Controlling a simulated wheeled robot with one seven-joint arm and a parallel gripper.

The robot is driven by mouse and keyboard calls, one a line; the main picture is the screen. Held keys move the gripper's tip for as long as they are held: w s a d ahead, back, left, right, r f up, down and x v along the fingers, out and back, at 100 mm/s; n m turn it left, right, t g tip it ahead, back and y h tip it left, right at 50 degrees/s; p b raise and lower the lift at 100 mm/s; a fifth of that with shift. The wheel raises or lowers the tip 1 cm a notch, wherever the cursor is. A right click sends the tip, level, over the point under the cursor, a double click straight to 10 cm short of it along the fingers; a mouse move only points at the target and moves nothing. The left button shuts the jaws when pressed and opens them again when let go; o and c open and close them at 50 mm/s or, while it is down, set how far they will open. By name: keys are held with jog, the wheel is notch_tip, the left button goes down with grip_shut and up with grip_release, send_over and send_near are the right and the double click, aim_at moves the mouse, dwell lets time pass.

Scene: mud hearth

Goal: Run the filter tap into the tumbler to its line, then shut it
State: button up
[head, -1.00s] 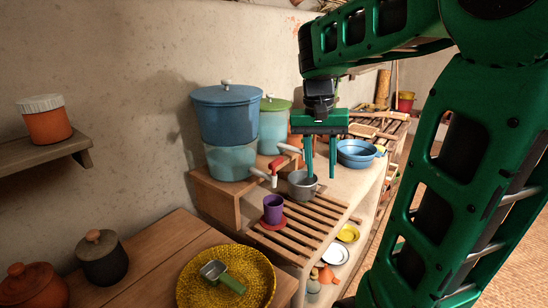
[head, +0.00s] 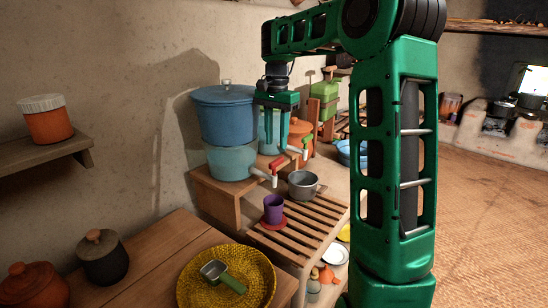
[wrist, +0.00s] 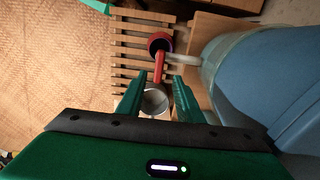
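The blue filter (head: 226,115) has a pale teal lower vessel (head: 231,162) and stands on a wooden stand. Its tap has a red lever (head: 277,163) and a white spout; no water stream shows. The purple tumbler (head: 273,208) stands upright on a red coaster by the tap; its fill line and contents are not readable. My gripper (head: 274,145) points down, open and empty, above and near the tap. In the wrist view, the red lever (wrist: 158,68) lies between and just beyond my fingertips (wrist: 160,77), with the tumbler (wrist: 160,43) past it.
A grey pot (head: 303,185) sits on the slatted rack (head: 302,226) right of the tumbler. A second filter with a green-levered tap (head: 307,141) is behind my gripper. A yellow plate (head: 250,258) holding a green-handled scoop lies in front.

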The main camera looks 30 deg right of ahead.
aim_at(276, 160)
notch_tip(276, 160, down, 6)
jog(key=shift+f, duration=0.25)
